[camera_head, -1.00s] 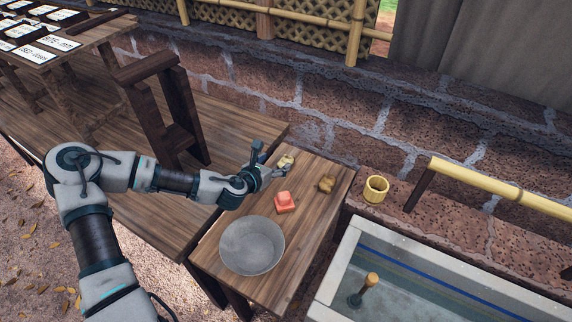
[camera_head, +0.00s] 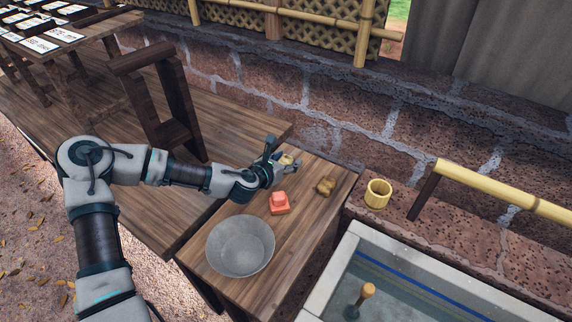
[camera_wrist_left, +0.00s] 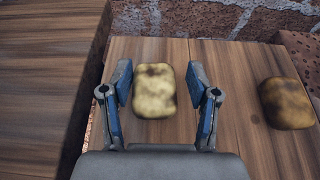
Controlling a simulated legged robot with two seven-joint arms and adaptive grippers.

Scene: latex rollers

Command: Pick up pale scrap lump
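The pale scrap lump (camera_wrist_left: 154,92) is yellowish with brown smudges and lies on the small wooden table. In the left wrist view it sits between the two fingers of my left gripper (camera_wrist_left: 158,95), with a gap on each side. My left gripper is open. In the head view the gripper (camera_head: 285,165) is at the table's far left part, and the pale lump (camera_head: 287,159) shows partly behind it. My right gripper is not in view.
A browner lump (camera_head: 326,186) lies to the right; it also shows in the left wrist view (camera_wrist_left: 287,103). A coral block (camera_head: 279,203) and a grey metal bowl (camera_head: 240,246) are nearer on the table. A bamboo cup (camera_head: 378,193) stands on the stone ledge beside a water trough (camera_head: 335,262).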

